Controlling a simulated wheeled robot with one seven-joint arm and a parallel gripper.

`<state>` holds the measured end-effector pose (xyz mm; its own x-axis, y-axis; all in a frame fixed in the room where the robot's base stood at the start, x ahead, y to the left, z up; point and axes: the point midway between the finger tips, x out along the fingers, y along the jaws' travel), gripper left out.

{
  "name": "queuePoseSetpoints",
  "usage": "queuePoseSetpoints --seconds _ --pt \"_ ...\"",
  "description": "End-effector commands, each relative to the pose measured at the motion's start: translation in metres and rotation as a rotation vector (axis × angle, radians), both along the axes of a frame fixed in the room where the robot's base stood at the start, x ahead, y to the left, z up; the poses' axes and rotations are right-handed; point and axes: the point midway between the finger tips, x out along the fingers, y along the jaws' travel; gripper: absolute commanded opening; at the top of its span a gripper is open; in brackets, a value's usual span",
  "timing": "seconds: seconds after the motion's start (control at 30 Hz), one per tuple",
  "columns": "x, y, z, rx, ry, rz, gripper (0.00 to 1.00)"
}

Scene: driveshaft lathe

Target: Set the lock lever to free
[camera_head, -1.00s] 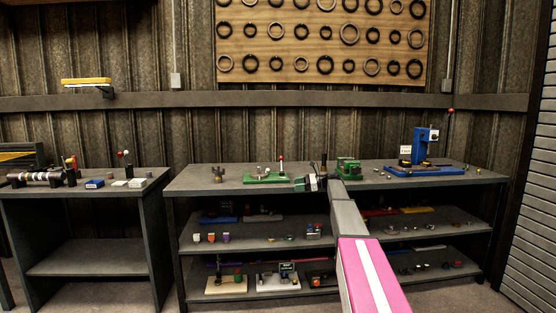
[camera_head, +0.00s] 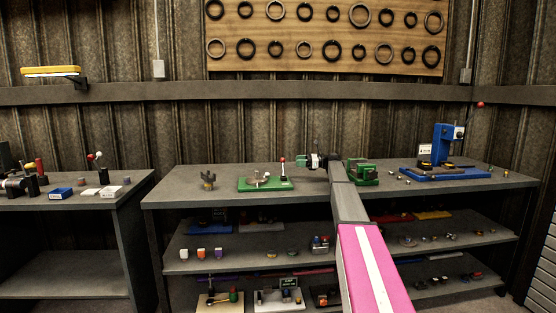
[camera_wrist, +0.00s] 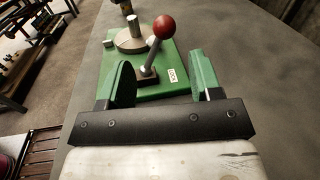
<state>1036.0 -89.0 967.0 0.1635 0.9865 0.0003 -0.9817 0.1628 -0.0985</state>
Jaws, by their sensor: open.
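A lever with a red ball knob (camera_wrist: 164,27) and a grey shaft stands tilted on a green base plate (camera_wrist: 178,60) with a round grey metal part (camera_wrist: 132,36) and a small white label (camera_wrist: 173,75). In the head view the red knob (camera_head: 283,160) is at the right end of the green base (camera_head: 255,186) on the bench. My gripper (camera_head: 300,161) is just right of the lever. In the wrist view my gripper (camera_wrist: 162,75) has its two green fingers spread, with the lever between and beyond them, apart from both. The label's text is too small to read.
A green vise-like block (camera_head: 362,172) stands right of my gripper, close to my arm. A blue press (camera_head: 446,150) with a red-knobbed lever is farther right. A small metal part (camera_head: 208,181) stands left of the green base. Shelves below hold several small objects.

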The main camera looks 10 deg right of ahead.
Motion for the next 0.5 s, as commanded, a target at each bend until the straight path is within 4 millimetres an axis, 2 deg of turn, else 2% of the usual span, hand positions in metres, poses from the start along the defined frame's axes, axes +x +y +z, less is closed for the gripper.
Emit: queuePoseSetpoints --seconds 0.27,0.5 --pt "0.001 0.009 0.0 0.0 -0.001 0.001 0.58" --pt "0.006 0.04 0.0 0.0 -0.001 0.002 0.58"
